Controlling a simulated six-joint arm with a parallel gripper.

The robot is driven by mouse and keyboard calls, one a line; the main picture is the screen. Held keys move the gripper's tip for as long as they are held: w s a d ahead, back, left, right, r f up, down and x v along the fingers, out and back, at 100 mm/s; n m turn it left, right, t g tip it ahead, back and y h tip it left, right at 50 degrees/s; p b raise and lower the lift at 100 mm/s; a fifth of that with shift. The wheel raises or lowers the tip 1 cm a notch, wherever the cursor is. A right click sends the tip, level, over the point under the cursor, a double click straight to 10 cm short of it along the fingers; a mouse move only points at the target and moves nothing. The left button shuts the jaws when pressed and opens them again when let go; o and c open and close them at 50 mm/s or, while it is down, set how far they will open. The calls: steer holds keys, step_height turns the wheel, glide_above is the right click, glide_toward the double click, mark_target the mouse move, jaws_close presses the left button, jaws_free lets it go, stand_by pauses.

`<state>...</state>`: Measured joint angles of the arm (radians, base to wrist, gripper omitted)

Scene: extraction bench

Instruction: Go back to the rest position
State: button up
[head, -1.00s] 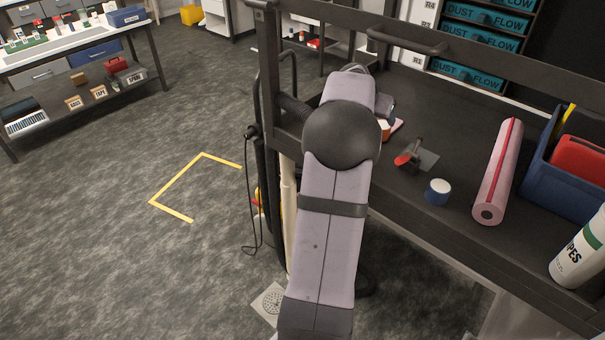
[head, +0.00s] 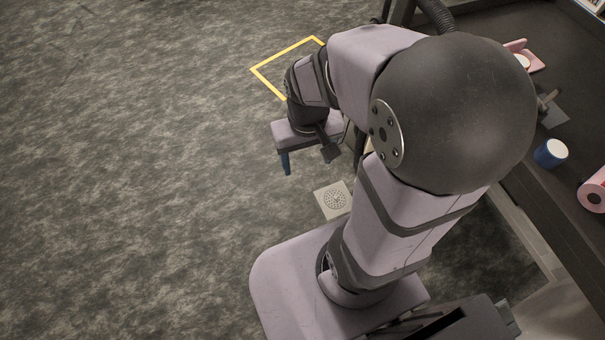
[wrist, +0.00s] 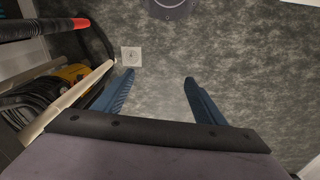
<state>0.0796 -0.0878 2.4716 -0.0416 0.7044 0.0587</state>
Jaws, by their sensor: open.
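My gripper (head: 307,168) hangs over the grey floor in the head view, left of the bench, with its blue fingers pointing down. In the wrist view the two blue fingers of my gripper (wrist: 158,80) stand wide apart, with only bare floor between them. My gripper is open and empty. My arm is folded, with its large dark elbow joint close to the head camera, covering part of the bench edge.
The dark bench (head: 566,215) at right bears a blue and white roll (head: 550,153) and a pink roll (head: 594,197). A floor drain (head: 334,200) and yellow floor tape (head: 285,56) lie near my gripper. Cables (wrist: 25,95) show at left in the wrist view. Floor at left is clear.

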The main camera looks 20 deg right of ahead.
steer(key=shift+n+g, duration=0.3)
steer(key=shift+n, duration=0.3)
steer(key=s+a, duration=0.1)
steer(key=s+a+f, duration=0.1)
steer(key=s, duration=0.1)
steer(key=shift+s+a, duration=0.25)
steer(key=shift+a, duration=0.1)
